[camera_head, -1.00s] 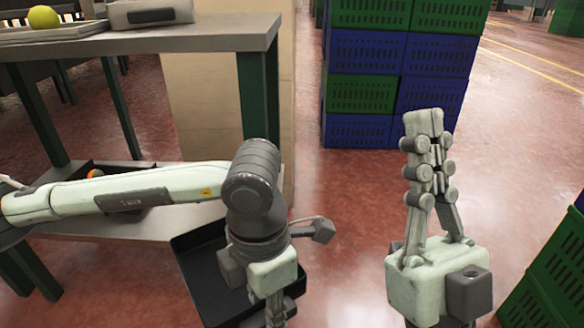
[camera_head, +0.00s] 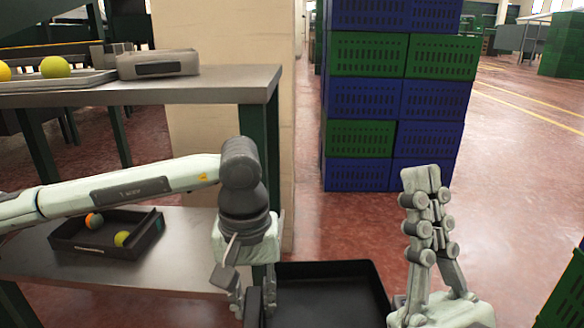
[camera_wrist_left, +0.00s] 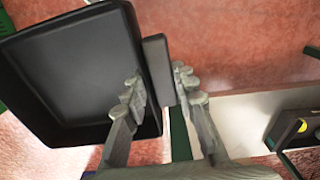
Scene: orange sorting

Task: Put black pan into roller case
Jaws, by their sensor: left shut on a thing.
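The black pan (camera_head: 335,292) is a shallow square tray at the bottom centre of the head view, partly cut off by the lower edge. My left gripper (camera_head: 253,300) is shut on its left side, with the pan held out to the right. In the left wrist view, the pan (camera_wrist_left: 70,70) fills the left, and its short flat grip piece (camera_wrist_left: 158,70) lies between the fingers of my left gripper (camera_wrist_left: 158,84). My right gripper (camera_head: 422,185) points up, empty, its fingers together. I cannot identify the roller case with certainty.
A table (camera_head: 200,92) at left carries a grey box (camera_head: 158,64) and a tray with round fruit. On its lower shelf (camera_head: 180,262) stands a dark tray (camera_head: 150,240) with an orange and a yellow ball. Blue and green crates (camera_head: 395,100) are stacked behind; more crates stand at right.

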